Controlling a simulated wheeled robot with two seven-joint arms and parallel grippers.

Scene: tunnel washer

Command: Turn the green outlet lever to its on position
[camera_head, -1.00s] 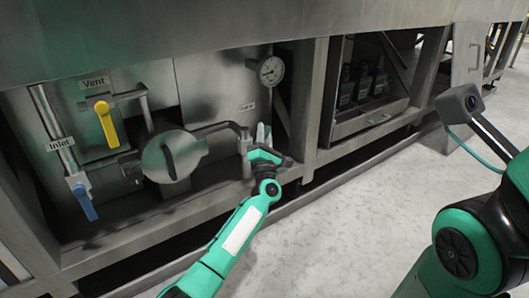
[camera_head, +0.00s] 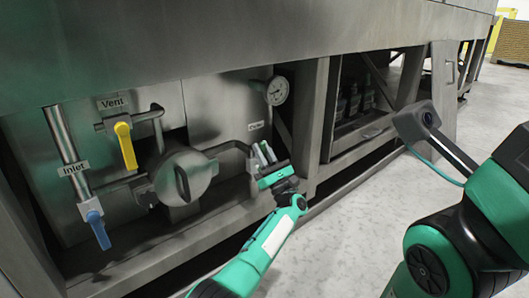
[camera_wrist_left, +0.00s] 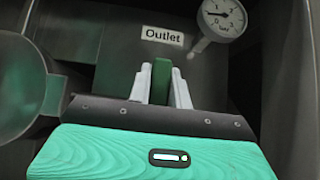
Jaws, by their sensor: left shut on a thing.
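The green outlet lever (camera_wrist_left: 161,82) stands between the two pale fingers of my left gripper (camera_wrist_left: 160,85) in the left wrist view, below the "Outlet" label (camera_wrist_left: 162,36). The fingers are closed on it from both sides. In the head view my left gripper (camera_head: 264,156) is at the outlet pipe, right of the round pump-like body; there the lever is mostly hidden by the fingers.
A yellow vent lever (camera_head: 125,145) and a blue inlet lever (camera_head: 98,230) are at the left. A round metal housing (camera_head: 185,178) is left of my gripper. A pressure gauge (camera_head: 277,91) is above it. A frame post (camera_head: 315,115) stands to the right; open floor lies beyond.

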